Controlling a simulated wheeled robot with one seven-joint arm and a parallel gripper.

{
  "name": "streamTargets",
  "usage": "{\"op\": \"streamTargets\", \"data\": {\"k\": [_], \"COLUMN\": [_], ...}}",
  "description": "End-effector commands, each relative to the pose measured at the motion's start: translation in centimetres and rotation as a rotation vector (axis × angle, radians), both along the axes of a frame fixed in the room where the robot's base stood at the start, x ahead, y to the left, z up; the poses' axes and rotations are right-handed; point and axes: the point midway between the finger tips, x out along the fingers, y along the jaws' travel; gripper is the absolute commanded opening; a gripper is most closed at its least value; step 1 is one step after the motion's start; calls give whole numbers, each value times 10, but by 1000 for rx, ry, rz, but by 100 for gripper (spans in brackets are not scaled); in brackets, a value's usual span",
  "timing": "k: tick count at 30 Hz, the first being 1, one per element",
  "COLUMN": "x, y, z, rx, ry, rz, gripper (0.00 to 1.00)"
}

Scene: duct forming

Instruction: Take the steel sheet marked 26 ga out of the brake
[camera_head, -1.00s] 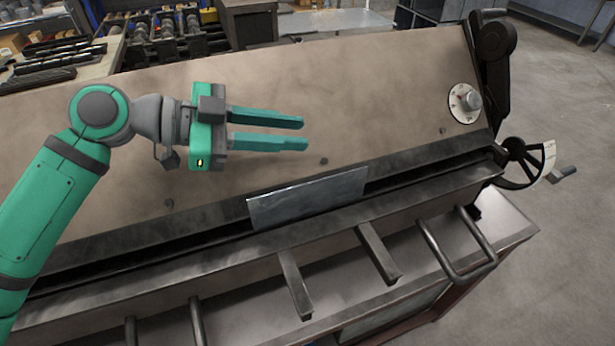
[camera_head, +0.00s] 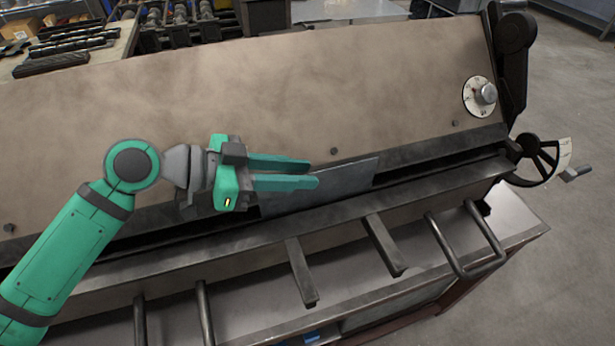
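The steel sheet (camera_head: 345,184) is a small grey plate standing tilted in the slot of the brake (camera_head: 240,90). Its left part is hidden behind my gripper, and no marking on it can be read. My gripper (camera_head: 314,174) is open, with its two green fingers apart and pointing right. The fingers overlap the upper left part of the sheet in the picture. I cannot tell whether they touch it.
Two support arms (camera_head: 383,245) and bent bar handles (camera_head: 462,250) stick out from the brake's front. A dial (camera_head: 480,96) and a handwheel (camera_head: 540,160) are at its right end. Open floor (camera_head: 565,90) lies to the right.

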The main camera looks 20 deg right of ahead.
Motion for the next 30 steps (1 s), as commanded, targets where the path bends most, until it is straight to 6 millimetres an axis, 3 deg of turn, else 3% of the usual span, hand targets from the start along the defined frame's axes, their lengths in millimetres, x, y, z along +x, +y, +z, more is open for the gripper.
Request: {"op": "streamTargets", "data": {"k": [9,19,22,30], "x": [1,2,2,2], "y": [-40,-45,-45,-45], "z": [-13,-15,-15,-15], "rx": [-1,-1,-1,-1], "ry": [1,0,0,1], "rz": [-4,-1,-1,-1], "gripper": [24,24,0,0]}}
